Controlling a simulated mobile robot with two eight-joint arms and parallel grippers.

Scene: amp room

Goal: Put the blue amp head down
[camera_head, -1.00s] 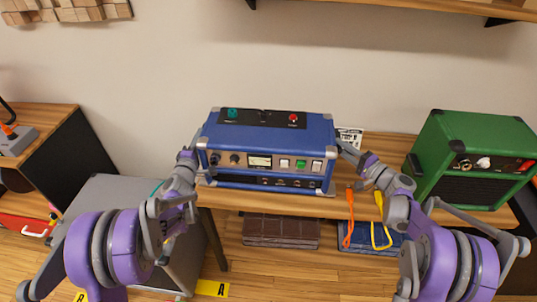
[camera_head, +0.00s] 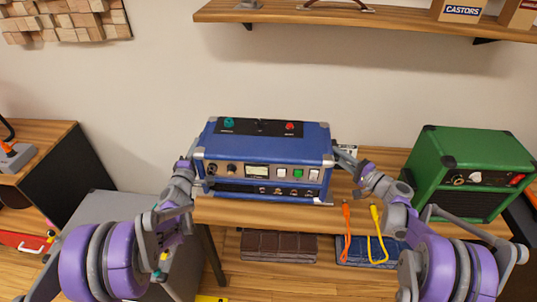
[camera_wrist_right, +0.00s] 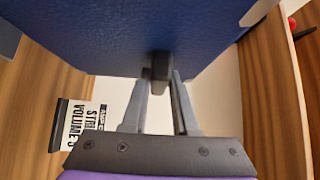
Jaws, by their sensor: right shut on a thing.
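The blue amp head (camera_head: 265,150) is upright between my two grippers at the wooden table, its knobs and switches facing me. Its underside is hidden, so I cannot tell whether it touches the tabletop (camera_head: 300,216). My right gripper (camera_head: 343,155) is at the amp's right side. In the right wrist view, the right gripper (camera_wrist_right: 160,78) is shut on a dark grip on the blue amp head (camera_wrist_right: 115,35). My left gripper (camera_head: 192,162) is against the amp's left side; its fingertips are hidden.
A green amp (camera_head: 466,172) stands right of the blue one. Orange (camera_head: 347,222) and yellow (camera_head: 376,225) cables hang at the table's front edge. A black-and-white booklet (camera_wrist_right: 82,125) lies beside the right gripper. A wall shelf (camera_head: 370,16) runs above.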

